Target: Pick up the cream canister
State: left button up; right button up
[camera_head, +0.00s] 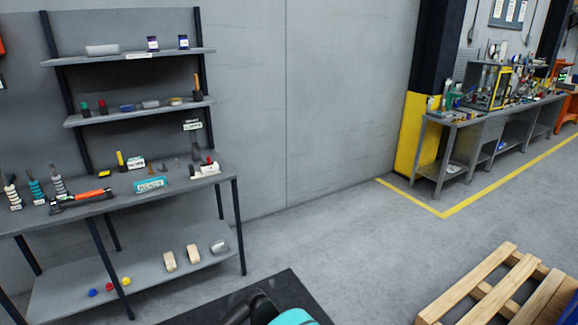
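I cannot pick out a cream canister with certainty. Two cream-tan blocks or containers, one on the left (169,261) and one on the right (194,254), stand on the bench's lower shelf (140,285). A grey-silver rounded piece (219,246) lies to their right. A pale oblong item (102,50) sits on the top shelf. Small pale items lie on the middle shelf, too small to identify. Neither gripper's fingers show. A black and teal part, which may be mine, shows at the bottom edge.
The bench top (85,207) holds tools, striped stacks and a teal box (150,184). Coloured balls (109,287) lie on the lower shelf. A wooden pallet (500,290) is at the lower right. A long workbench (455,120) stands at the back right. The middle floor is clear.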

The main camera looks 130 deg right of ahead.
aim_at(206, 169)
jog(key=z, duration=3.85)
jog(key=i+j, duration=0.1)
jog(key=i, duration=3.75)
jog(key=l+z, duration=0.05)
jog(key=l, duration=0.1)
